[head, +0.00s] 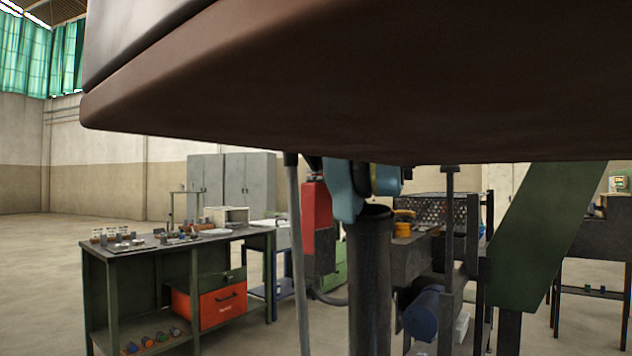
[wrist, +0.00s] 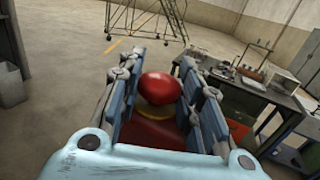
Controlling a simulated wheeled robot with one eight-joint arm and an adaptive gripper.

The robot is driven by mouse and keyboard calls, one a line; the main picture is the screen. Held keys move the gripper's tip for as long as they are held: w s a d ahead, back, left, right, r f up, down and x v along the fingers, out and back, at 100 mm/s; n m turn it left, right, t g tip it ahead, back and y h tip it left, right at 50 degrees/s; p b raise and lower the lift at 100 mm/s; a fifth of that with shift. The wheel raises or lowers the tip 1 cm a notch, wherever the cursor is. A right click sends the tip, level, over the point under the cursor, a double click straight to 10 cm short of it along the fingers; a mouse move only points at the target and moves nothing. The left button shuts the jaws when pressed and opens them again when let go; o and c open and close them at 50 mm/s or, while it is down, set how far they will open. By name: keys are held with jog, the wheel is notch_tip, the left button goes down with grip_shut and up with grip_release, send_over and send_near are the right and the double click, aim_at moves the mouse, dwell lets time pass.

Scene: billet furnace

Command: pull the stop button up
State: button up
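The stop button is a red rounded knob (wrist: 160,88) with a yellow ring (wrist: 154,111) below it, over a red surface (wrist: 150,132) in the wrist view. My gripper (wrist: 166,62) is open, with its blue-grey fingers on either side of the knob. The knob sits between the fingers; whether either finger touches it cannot be told. In the head view, light blue parts of my gripper (head: 345,190) show beside a red box (head: 316,205). The knob itself is not visible there.
A dark green workbench (head: 150,247) with small items and a red drawer box (head: 210,305) stands at the left. Grey cabinets (head: 235,180) stand behind it. In the wrist view, a wheeled ladder frame (wrist: 150,18) stands on open floor.

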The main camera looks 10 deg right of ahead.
grip_shut()
jog(key=shift+w+r, duration=0.1)
jog(key=shift+r, duration=0.6)
jog(key=o, duration=1.1)
grip_release()
jog(key=v, duration=0.7)
jog(key=shift+d, duration=0.25)
jog(key=shift+f, duration=0.1)
